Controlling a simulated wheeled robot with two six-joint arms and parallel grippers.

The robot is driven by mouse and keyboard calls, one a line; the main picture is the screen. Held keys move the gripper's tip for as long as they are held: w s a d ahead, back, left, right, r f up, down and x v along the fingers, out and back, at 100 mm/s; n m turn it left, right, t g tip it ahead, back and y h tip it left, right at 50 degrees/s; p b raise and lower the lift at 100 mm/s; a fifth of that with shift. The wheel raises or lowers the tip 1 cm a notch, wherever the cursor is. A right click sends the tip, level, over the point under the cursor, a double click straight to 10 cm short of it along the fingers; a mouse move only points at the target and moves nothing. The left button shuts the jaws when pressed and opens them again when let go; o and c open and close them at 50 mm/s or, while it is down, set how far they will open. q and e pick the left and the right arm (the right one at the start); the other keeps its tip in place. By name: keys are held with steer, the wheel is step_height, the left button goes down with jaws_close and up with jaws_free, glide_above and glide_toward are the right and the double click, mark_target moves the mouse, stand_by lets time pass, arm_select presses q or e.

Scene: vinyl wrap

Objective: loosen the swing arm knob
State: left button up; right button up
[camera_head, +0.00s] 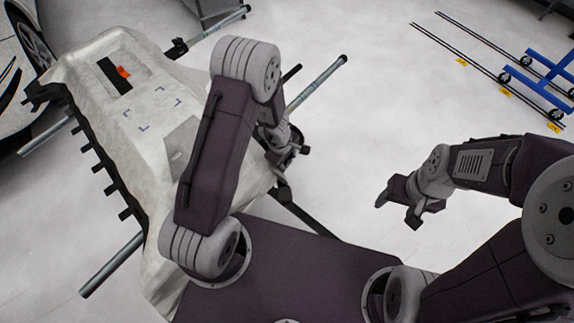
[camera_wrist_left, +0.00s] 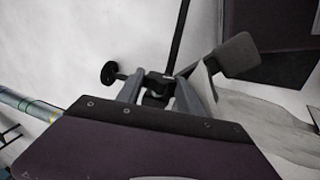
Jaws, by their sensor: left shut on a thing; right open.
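My left gripper (camera_head: 287,152) is at the right edge of the stand that carries the pale panel; its arm partly hides it in the head view. In the left wrist view the two grey fingers of this gripper (camera_wrist_left: 159,80) are closed around a dark knob (camera_wrist_left: 155,96), the swing arm knob, at a black clamp. The fingers hide part of the knob. A thin black rod (camera_wrist_left: 179,35) runs up from the clamp. A second round black knob (camera_wrist_left: 108,73) is just left of the fingers. My right gripper (camera_head: 400,202) is open, empty and apart from the stand.
A large pale panel (camera_head: 105,45) with a dark toothed edge lies on the stand. Metal tubes (camera_head: 318,83) with black ends stick out from it. A blue cart (camera_head: 540,75) stands near floor rails at the upper right. A car is at the upper left. Open floor surrounds my right gripper.

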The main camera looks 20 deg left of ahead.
arm_select(q)
steer(key=b, duration=0.3)
steer(key=shift+w+d+f+t, duration=0.15)
steer(key=shift+w+t, duration=0.2)
steer(key=shift+t, duration=0.05)
steer(key=shift+s+r+b, duration=0.1)
steer(key=shift+r+b, duration=0.15)
steer(key=shift+b, duration=0.1)
steer(key=shift+r, duration=0.15)
arm_select(e)
step_height(320, 180, down, 5)
steer(key=shift+w+f, duration=0.1)
steer(key=shift+w, duration=0.05)
arm_select(q)
steer(key=o, duration=1.1)
steer(key=shift+o, duration=1.4)
steer(key=shift+d, duration=0.1)
arm_select(e)
steer(key=shift+d, duration=0.2)
